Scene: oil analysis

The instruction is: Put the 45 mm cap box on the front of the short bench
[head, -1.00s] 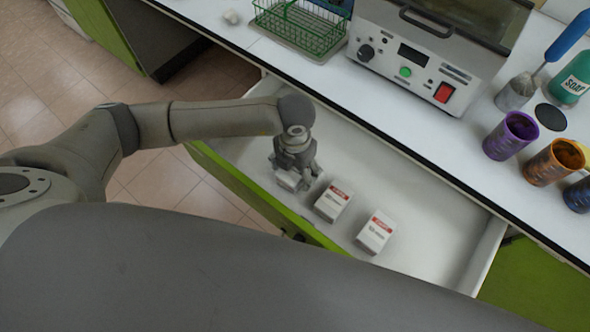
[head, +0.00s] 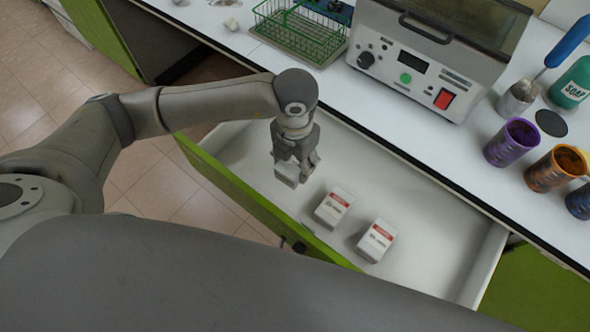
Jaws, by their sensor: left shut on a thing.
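My left gripper (head: 292,166) is above the left part of the open drawer, shut on a small white box (head: 286,174). The label of the held box is hidden, so I cannot read its size. Two more white boxes with red label bands lie in the drawer: a middle box (head: 333,208) and a right box (head: 376,241). Their small print is too blurred to read surely. The white bench top (head: 330,90) runs behind the drawer; I cannot tell if it is the short bench. My right gripper is not in view.
The open drawer (head: 430,272) has a green front. On the bench stand a green wire basket (head: 300,35), a grey machine (head: 420,65), a purple cup (head: 511,143), an orange cup (head: 555,168) and a green soap bottle (head: 572,85). The bench's front strip is mostly clear.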

